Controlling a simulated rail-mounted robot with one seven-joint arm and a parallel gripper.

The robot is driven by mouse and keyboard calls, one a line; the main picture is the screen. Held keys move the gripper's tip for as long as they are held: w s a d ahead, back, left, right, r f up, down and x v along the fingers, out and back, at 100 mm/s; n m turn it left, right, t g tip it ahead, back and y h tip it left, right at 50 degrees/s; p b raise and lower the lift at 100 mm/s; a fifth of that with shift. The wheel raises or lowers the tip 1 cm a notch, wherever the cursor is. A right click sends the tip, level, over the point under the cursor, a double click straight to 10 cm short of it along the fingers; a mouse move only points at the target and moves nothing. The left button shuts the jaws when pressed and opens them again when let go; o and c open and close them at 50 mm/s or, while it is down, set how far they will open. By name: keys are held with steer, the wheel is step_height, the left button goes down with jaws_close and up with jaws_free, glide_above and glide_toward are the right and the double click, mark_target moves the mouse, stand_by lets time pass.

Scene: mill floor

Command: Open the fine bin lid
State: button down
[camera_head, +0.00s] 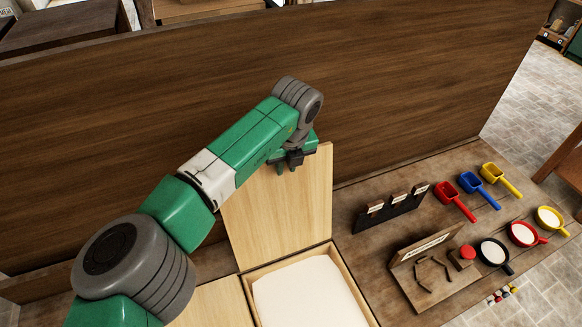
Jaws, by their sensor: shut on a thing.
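The bin lid (277,212) is a pale wooden panel in the head view, raised nearly upright at the back of its bin. The bin (338,259) below it is open and shows a white, smooth filling (308,295). My gripper (291,163) is at the lid's upper edge, shut on it. My arm reaches across from the lower left and hides the lid's upper left part. No label naming the bin is readable.
A second pale lid (208,306) lies flat to the left. On the right are red, blue and yellow scoops (471,183), several pans (522,233), a dark rack with tags (391,208) and a small wooden stand (424,243). A tall dark wooden panel (400,90) stands behind.

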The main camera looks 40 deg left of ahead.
steer(key=r+p, duration=0.2)
steer(key=a+r+p, duration=0.1)
steer(key=r+p, duration=0.2)
steer(key=a+r+p, duration=0.1)
steer(key=r+p, duration=0.1)
steer(key=shift+a+r+p, duration=0.1)
steer(key=shift+r+p, duration=0.2)
steer(key=shift+p, duration=0.05)
steer(key=d+r+p, duration=0.1)
steer(key=r+p, duration=0.1)
steer(key=shift+d+r+p, duration=0.2)
steer(key=shift+d+p, duration=0.15)
steer(key=shift+d, duration=0.05)
